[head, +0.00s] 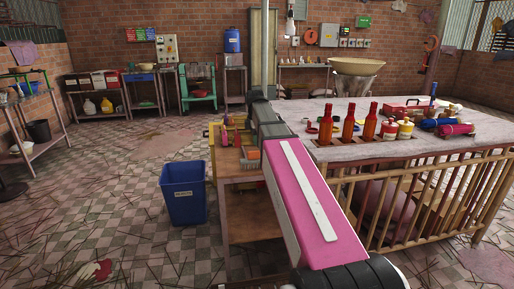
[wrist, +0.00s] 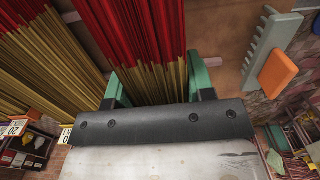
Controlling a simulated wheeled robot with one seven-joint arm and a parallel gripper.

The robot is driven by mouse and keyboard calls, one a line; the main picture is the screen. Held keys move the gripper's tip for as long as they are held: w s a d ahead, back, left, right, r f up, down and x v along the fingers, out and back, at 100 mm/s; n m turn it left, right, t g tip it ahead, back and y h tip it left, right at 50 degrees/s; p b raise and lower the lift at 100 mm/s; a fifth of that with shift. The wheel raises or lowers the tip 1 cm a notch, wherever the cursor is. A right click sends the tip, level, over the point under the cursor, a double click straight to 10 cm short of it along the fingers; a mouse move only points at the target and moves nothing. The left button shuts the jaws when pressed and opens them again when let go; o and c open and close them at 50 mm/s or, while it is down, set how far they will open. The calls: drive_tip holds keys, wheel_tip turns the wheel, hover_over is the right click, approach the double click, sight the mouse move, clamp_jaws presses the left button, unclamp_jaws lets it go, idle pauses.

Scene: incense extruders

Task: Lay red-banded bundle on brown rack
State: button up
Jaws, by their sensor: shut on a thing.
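In the wrist view, my gripper (wrist: 155,78) has its two green fingers on either side of a bundle of sticks (wrist: 152,40), red toward the top and straw-yellow nearer the gripper. It is shut on this bundle. No separate red band can be made out. A second, similar group of sticks (wrist: 45,55) lies to the left, close beside the held one. In the head view, my pink arm reaches toward a small wooden table (head: 255,230), and its far end hides much of what is there. I cannot make out a brown rack for certain.
A pale green comb-like piece (wrist: 268,45) and an orange block (wrist: 278,72) are right of the gripper. The large table (head: 300,115) holds several red bottles (head: 348,122) and rolled bundles (head: 455,129). A blue bin (head: 183,195) stands left of the small table.

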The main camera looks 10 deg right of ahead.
drive_tip(key=shift+w+d+f, duration=0.1)
drive_tip(key=shift+d+f, duration=0.05)
drive_tip(key=shift+d, duration=0.05)
drive_tip(key=shift+f, duration=2)
drive_tip(key=shift+f, duration=0.1)
drive_tip(key=o, duration=1)
drive_tip(key=shift+o, duration=0.2)
wheel_tip(320, 180, up, 12)
drive_tip(key=shift+a+r, duration=0.15)
